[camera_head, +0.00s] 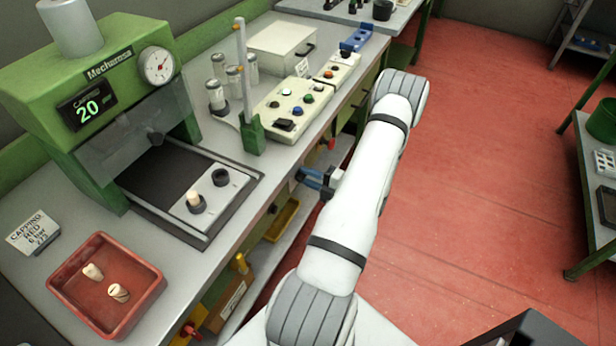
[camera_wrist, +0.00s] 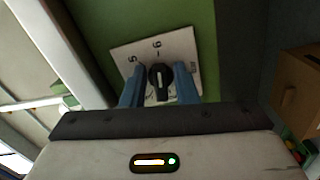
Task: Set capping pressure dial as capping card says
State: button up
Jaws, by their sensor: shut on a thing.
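The capping card (camera_head: 36,233) stands at the left of the bench and appears to read "CAPPING RED 6 bar", with a smaller last line I cannot read surely. In the wrist view, the black pressure dial (camera_wrist: 160,80) sits on a white scale plate (camera_wrist: 178,45) on a green panel. A 5 and a 6 show on the plate, with other marks partly hidden. The dial's white pointer line shows, pointing roughly towards the 6 side; its exact setting is unclear. My gripper (camera_wrist: 159,88) has its blue fingers shut on the dial. In the head view my gripper (camera_head: 314,181) is at the bench's front side.
The green capping machine (camera_head: 90,75) has a gauge (camera_head: 156,66) and a display (camera_head: 87,106) reading 20. A red tray (camera_head: 70,307) holds two corks. A button panel (camera_head: 290,112) and a white box (camera_head: 281,46) stand further back.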

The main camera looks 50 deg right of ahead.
jog(key=o, duration=0.7)
jog(key=shift+s, duration=0.1)
jog(key=b+v, duration=0.1)
jog(key=v, duration=0.6)
jog(key=shift+s, duration=0.35)
